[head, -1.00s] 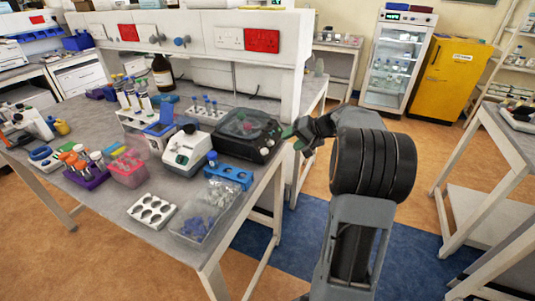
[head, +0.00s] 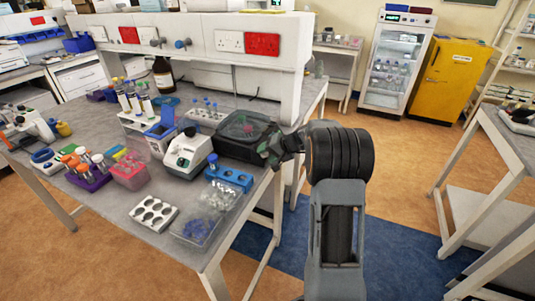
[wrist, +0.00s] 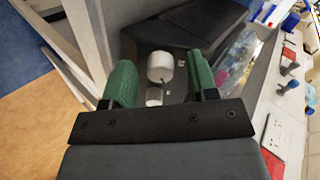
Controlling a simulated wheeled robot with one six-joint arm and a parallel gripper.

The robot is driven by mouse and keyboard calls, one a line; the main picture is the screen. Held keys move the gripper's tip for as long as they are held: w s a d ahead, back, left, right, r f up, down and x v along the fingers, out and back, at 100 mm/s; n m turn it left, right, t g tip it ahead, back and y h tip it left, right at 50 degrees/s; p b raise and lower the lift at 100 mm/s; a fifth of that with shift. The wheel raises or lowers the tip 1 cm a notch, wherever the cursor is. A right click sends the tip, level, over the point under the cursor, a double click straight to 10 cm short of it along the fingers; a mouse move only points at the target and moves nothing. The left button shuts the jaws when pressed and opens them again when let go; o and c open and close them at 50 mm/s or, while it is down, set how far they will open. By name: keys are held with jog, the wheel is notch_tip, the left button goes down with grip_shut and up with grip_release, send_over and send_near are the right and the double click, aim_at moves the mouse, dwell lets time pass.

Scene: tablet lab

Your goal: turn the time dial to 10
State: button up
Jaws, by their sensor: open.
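A black benchtop device with a clear dark lid (head: 240,138) sits at the right end of the lab bench. Its front panel (wrist: 187,41) fills the middle of the wrist view. Two white round dials show there: a nearer-centre one (wrist: 160,66) and a smaller-looking one (wrist: 154,97) below it. I cannot read their labels or tell which is the time dial. My gripper (head: 270,153) is at the device's right side. In the wrist view its green fingers (wrist: 158,80) are open, one each side of the dials, with no clear contact. The dials are hidden in the head view.
A blue tube rack (head: 229,178), a small white device (head: 188,153) and a clear bin (head: 205,217) stand on the bench (head: 115,197) near the black device. The white shelf upright (head: 290,90) rises behind it. Floor right of the bench is free.

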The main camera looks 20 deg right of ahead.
jog(key=c, duration=0.9)
